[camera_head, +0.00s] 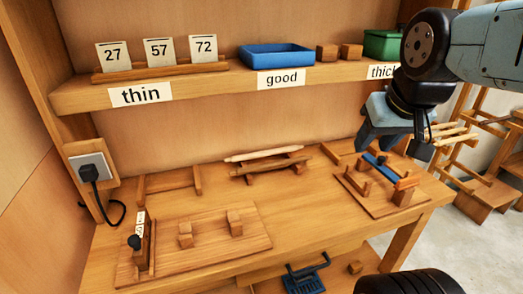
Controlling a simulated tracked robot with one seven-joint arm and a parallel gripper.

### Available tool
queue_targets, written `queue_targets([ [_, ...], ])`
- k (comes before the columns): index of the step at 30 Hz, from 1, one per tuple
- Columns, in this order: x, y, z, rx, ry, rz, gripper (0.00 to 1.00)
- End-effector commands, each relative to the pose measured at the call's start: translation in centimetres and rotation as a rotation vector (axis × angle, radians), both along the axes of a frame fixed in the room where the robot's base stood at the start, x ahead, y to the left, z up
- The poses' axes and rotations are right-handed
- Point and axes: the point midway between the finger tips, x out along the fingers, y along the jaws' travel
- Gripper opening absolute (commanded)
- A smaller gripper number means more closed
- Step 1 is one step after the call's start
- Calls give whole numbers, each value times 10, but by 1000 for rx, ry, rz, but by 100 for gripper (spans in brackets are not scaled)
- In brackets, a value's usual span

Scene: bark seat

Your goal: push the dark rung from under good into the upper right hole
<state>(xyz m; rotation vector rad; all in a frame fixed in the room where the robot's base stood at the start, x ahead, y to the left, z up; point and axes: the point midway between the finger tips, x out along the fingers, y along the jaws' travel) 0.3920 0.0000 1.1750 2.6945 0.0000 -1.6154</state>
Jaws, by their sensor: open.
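The "good" label (281,78) is on the shelf's front edge, below a blue tray (276,55). On the bench below it, a low wooden rack (296,172) bears a pale rung (264,154) and a darker brown rung (272,164) in front. My gripper (384,146) hangs over the right of the bench, open, with nothing seen between its fingers. I cannot make out any holes there.
A flat board (210,256) with two blocks and an upright gauge (143,240) lies at front left. A socket with a black plug (90,172) is on the left wall. The shelf (215,86) overhangs the bench. Wooden frames (490,180) stand at right.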

Motion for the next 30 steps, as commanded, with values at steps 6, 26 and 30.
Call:
queue_targets([
  [6,0,0,0,0,0,0,43],
  [26,107,46,-33,-161,-59,479,51],
  [30,144,67,-53,-236,-92,656,51],
])
